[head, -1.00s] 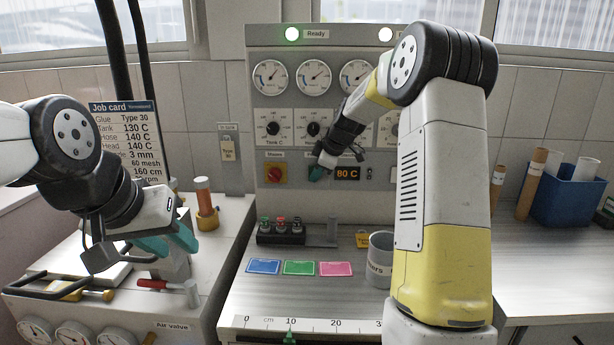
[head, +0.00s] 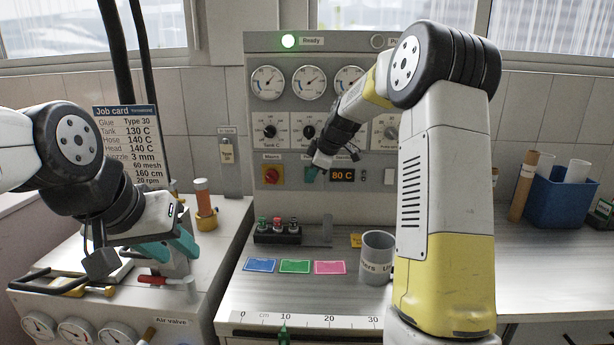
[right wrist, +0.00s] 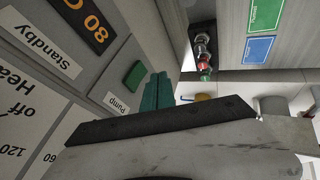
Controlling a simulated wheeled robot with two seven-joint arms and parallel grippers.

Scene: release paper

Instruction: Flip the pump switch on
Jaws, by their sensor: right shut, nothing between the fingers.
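The pump switch (right wrist: 135,75) is a green rocker on the grey panel in the right wrist view, beside a "Pump" label (right wrist: 116,104). In the head view my right gripper covers it. My right gripper (head: 310,174) is at the panel, between the red main knob and the 80 C display. Its teal fingers (right wrist: 157,92) are shut and empty, right beside the switch; I cannot tell whether they touch it. My left gripper (head: 172,247) is open and empty above the machine on the left.
The panel (head: 300,215) carries gauges, dials, a red main knob (head: 272,175) and the 80 C display (head: 342,176). The green Ready lamp (head: 288,41) is lit; the lamp to its right (head: 377,41) is dark. A grey cup (head: 377,258) and coloured cards stand on the bench.

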